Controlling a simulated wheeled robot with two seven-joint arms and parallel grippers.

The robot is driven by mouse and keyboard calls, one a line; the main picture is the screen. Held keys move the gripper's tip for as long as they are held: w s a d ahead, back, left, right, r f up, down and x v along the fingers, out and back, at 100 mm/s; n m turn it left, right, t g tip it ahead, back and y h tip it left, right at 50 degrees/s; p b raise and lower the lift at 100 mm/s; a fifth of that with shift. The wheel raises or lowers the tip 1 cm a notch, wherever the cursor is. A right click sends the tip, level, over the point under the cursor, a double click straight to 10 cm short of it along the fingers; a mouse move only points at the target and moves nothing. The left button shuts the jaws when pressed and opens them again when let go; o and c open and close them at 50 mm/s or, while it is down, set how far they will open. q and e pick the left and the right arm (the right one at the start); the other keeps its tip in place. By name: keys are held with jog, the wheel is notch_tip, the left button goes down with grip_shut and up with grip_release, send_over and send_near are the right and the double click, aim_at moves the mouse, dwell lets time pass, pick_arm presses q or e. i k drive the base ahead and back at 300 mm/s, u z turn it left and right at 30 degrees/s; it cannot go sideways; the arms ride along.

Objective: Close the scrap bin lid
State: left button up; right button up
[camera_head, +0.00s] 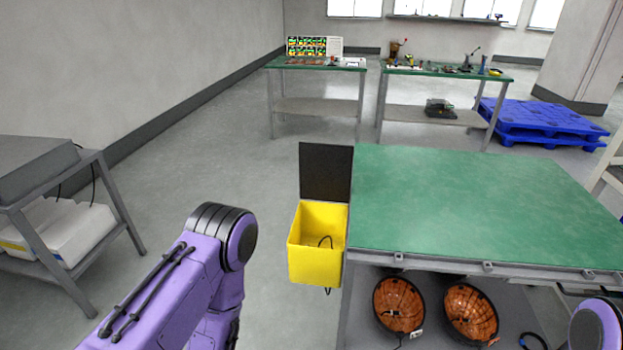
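The scrap bin (316,265) is a yellow open-topped box at the left edge of the green-topped table. Its dark lid (326,172) stands upright at the back of the bin, so the bin is open. A thin dark cord or handle shows inside the bin and another bit hangs below it. My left arm comes in from the lower left with its bend left of the bin, apart from it. My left gripper is not visible. Only a purple part of my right arm shows at the lower right corner; its gripper is out of view.
The green table (470,205) has a bare top and fills the right side. Two orange-brown round items (399,305) sit on its lower shelf. A grey rack (60,200) stands at the left. Floor is clear between rack and bin. Workbenches (440,72) and blue pallets (545,120) are farther back.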

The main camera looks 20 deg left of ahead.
aim_at(326, 169)
jog(key=u, duration=2)
jog(key=i, duration=2.95)
jog(key=z, duration=1)
jog(key=i, duration=1.65)
jog(key=z, duration=4.15)
